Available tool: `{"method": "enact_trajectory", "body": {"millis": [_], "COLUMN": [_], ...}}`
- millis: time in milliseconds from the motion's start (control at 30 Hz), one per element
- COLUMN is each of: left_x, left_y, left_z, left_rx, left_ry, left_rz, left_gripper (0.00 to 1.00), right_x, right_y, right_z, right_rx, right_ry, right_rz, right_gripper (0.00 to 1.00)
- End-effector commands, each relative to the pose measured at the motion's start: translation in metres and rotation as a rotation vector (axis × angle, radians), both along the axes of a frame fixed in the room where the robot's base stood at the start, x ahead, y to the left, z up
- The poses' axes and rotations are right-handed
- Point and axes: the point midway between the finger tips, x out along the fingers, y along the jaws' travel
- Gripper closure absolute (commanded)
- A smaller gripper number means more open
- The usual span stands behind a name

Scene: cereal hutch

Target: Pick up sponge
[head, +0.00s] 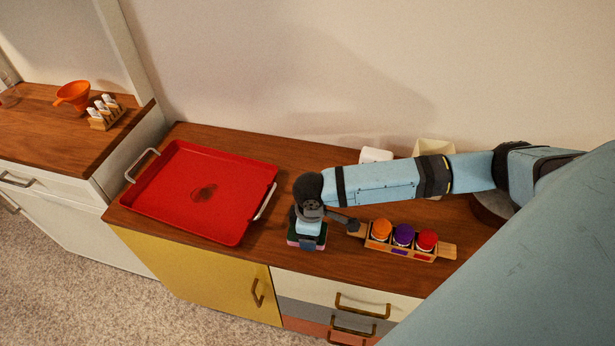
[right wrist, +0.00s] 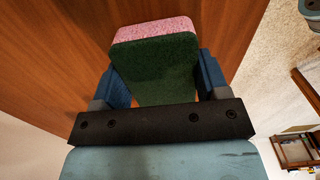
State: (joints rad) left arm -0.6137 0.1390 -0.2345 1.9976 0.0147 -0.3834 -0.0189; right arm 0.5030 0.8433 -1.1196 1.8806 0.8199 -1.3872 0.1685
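The sponge (head: 305,241), with a pink layer and a dark green layer, is near the counter's front edge in the head view, right of the red tray. In the right wrist view its green face (right wrist: 158,68) and pink edge fill the space between my blue fingers. My right gripper (head: 309,228) points down at the sponge in the head view. In the right wrist view the fingers of my right gripper (right wrist: 157,75) are apart, one on each side of the sponge, which sits slightly skewed between them. Firm contact on both sides does not show. My left gripper is out of view.
The red tray (head: 170,205) with metal handles lies left of the sponge. A wooden holder (head: 447,251) with orange, purple and red-lidded jars stands close on the right. A white item (head: 376,154) and a cream container (head: 434,148) are behind my arm. An orange funnel (head: 72,95) is far left.

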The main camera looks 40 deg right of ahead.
Motion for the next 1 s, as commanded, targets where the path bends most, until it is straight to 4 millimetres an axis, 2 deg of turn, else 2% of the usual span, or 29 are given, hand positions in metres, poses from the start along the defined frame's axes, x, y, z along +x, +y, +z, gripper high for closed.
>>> {"method": "enact_trajectory", "body": {"millis": [333, 533, 667, 1000], "left_x": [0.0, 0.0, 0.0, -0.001], "left_y": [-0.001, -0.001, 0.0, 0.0], "left_z": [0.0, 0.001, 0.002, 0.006], "left_rx": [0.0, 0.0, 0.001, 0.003], "left_ry": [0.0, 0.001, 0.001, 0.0], "left_rz": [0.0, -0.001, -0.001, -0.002], "left_gripper": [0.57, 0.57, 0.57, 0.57], "right_x": [0.0, 0.001, 0.001, 0.001], "right_y": [0.0, 0.0, 0.0, 0.0], "right_z": [0.002, 0.017, 0.041, 0.138], "right_rx": [0.0, 0.002, 0.001, 0.001], "right_ry": [0.0, -0.002, -0.003, -0.004], "right_rz": [0.0, 0.0, 0.001, 0.001], "right_gripper": [0.54, 0.54, 0.54, 0.54]}}
